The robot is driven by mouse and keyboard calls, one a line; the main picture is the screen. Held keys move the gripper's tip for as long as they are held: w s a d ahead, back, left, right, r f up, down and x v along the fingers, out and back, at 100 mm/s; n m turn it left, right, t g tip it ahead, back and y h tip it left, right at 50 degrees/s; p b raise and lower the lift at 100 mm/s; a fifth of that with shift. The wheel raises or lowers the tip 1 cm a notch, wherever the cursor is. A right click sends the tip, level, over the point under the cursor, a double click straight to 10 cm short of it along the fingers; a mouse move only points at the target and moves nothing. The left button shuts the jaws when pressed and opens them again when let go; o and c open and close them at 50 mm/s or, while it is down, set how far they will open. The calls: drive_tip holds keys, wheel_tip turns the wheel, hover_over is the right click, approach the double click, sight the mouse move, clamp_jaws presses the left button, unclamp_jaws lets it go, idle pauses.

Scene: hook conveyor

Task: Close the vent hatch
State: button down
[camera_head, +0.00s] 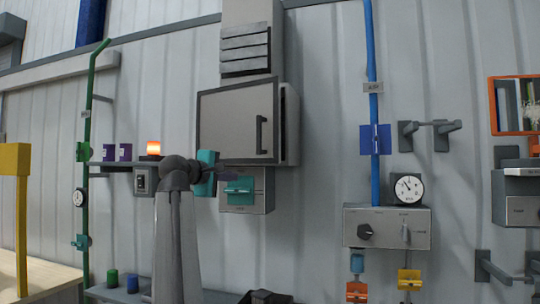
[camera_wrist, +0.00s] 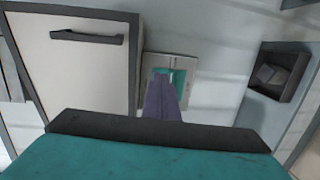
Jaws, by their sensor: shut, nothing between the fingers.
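The vent hatch (camera_head: 230,120) is a light grey panel with a dark frame and a dark handle (camera_head: 261,134) near its right edge. It sits below a louvred vent (camera_head: 245,50) on the wall duct. A strip of the housing (camera_head: 291,125) shows right of the panel, which seems to stand a little off it; how far is hard to tell. In the wrist view the hatch (camera_wrist: 75,65) is at upper left with its handle (camera_wrist: 87,37). My gripper (camera_head: 230,177) is below the hatch, apart from the handle. Its purple fingers (camera_wrist: 163,92) are shut and empty.
A grey box with a teal part (camera_head: 239,187) is just behind my gripper. A shelf with an orange lamp (camera_head: 153,148) is to the left. A blue pipe (camera_head: 373,100), a gauge (camera_head: 408,188) and a control box (camera_head: 387,227) are to the right.

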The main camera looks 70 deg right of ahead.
drive_tip(key=s+a+r+g, duration=0.1)
drive_tip(key=s+r, duration=0.5)
drive_tip(key=r, duration=0.2)
drive_tip(key=shift+s+a+m+g+h, duration=0.15)
drive_tip(key=shift+s+m+g+h, duration=0.15)
drive_tip(key=shift+m+h, duration=0.1)
drive_tip(key=shift+r, duration=0.1)
drive_tip(key=p, duration=0.4)
approach(274, 153)
drive_tip(key=d, duration=0.3)
drive_tip(key=s+d, duration=0.1)
drive_tip(key=d, duration=0.1)
drive_tip(key=shift+r, duration=0.15)
drive_tip(key=shift+d, duration=0.7)
drive_tip(key=shift+s, duration=0.1)
